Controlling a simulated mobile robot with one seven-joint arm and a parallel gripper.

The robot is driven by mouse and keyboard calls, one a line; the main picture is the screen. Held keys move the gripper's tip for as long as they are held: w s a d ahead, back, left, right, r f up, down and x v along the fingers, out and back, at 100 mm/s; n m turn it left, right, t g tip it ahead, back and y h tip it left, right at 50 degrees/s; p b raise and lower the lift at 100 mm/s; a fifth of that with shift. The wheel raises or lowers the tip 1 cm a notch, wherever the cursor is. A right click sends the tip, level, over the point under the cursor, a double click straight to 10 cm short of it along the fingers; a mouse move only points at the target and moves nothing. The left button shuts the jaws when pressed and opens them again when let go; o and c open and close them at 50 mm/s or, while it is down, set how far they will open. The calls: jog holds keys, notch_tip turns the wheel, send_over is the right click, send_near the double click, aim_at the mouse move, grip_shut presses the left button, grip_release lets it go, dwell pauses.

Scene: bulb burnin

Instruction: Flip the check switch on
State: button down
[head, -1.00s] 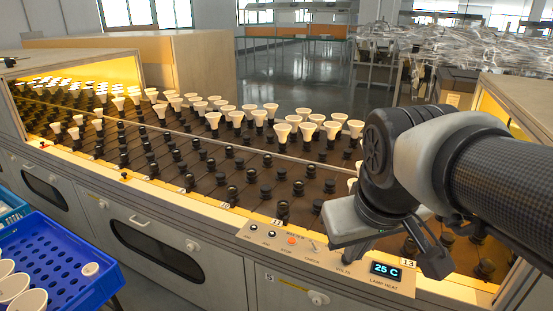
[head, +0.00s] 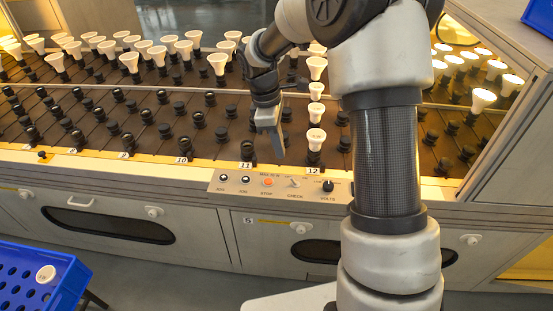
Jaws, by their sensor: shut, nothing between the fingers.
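The check switch (head: 295,182) is a small pale lever on the slanted control panel (head: 222,187), above the printed word CHECK. It sits between the orange stop button (head: 268,183) and the black volts knob (head: 328,186). It is too small to tell which way the lever leans. My gripper (head: 276,153) points down, shut and empty, just behind and above the panel, over the socket bed between numbers 11 and 12. It is apart from the switch, a little to its left and farther back.
Rows of black sockets fill the brown bed (head: 100,135), with white bulbs (head: 217,65) at the back. A column of bulbs (head: 316,112) stands right beside my gripper. Glowing bulbs (head: 482,98) are at right. A blue crate (head: 62,262) is at lower left.

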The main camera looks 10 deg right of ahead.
aim_at(293, 181)
jog(key=shift+w+f, duration=0.3)
jog(key=shift+f, duration=0.15)
jog(key=f+b, duration=0.1)
jog(key=f, duration=0.2)
jog(key=d+f+b, duration=0.1)
jog(key=f, duration=0.5)
jog(key=shift+s+d+f+b, duration=0.3)
jog(key=shift+s+f+b, duration=0.05)
jog(key=shift+f+b, duration=0.05)
jog(key=shift+d+r, duration=0.1)
